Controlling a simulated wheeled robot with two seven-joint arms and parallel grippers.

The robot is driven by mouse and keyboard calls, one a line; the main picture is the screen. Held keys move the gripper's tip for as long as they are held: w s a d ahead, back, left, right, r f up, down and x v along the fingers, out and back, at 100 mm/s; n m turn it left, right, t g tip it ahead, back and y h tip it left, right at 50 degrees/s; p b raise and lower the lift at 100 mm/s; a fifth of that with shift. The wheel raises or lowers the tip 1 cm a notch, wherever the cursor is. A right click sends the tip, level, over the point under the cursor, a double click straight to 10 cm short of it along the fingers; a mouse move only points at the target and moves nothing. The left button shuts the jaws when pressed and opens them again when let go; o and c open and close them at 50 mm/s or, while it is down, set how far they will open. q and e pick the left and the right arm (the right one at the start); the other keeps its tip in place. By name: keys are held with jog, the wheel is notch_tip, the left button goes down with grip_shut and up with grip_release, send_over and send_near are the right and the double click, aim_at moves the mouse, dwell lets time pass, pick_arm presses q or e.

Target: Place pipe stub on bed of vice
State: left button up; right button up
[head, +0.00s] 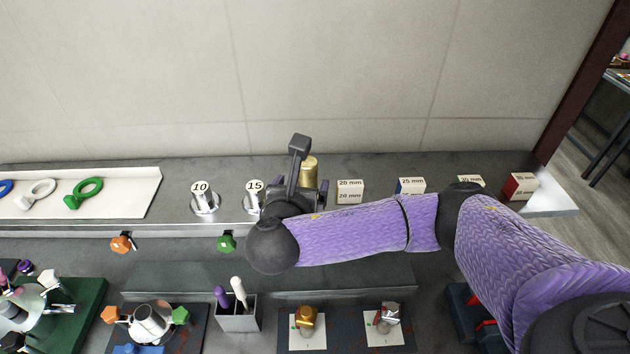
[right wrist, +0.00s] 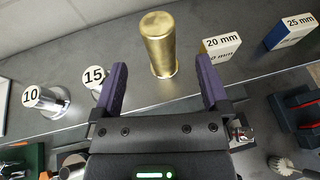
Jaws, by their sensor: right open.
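An upright brass cylinder with a flared foot (head: 309,170) stands on the back shelf, partly hidden by my gripper in the head view. It is the most stub-like piece near me, but I cannot tell for sure that it is the pipe stub. My right gripper (right wrist: 162,62) is open and empty. In the right wrist view the cylinder (right wrist: 160,45) shows beyond and between its fingertips, with gaps on both sides. A dark block with red jaws, likely the vice (head: 484,326), is at the lower right, partly hidden by my right arm. It also shows in the right wrist view (right wrist: 296,112). My left gripper is not in view.
Silver plugs marked 10 (head: 204,203) and 15 (head: 254,200) stand left of the cylinder. Size blocks, including the 20 mm block (head: 349,192), stand to its right. A pen holder (head: 237,317) and a tray with a metal fitting (head: 150,322) are lower down.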

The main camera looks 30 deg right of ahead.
aim_at(309, 163)
jog(key=x, duration=0.5)
jog(key=r+x, duration=0.1)
jog(key=x, duration=0.2)
jog(key=shift+w+d+f, duration=0.1)
jog(key=shift+w+d, duration=0.1)
jog(key=shift+w, duration=0.05)
grip_shut()
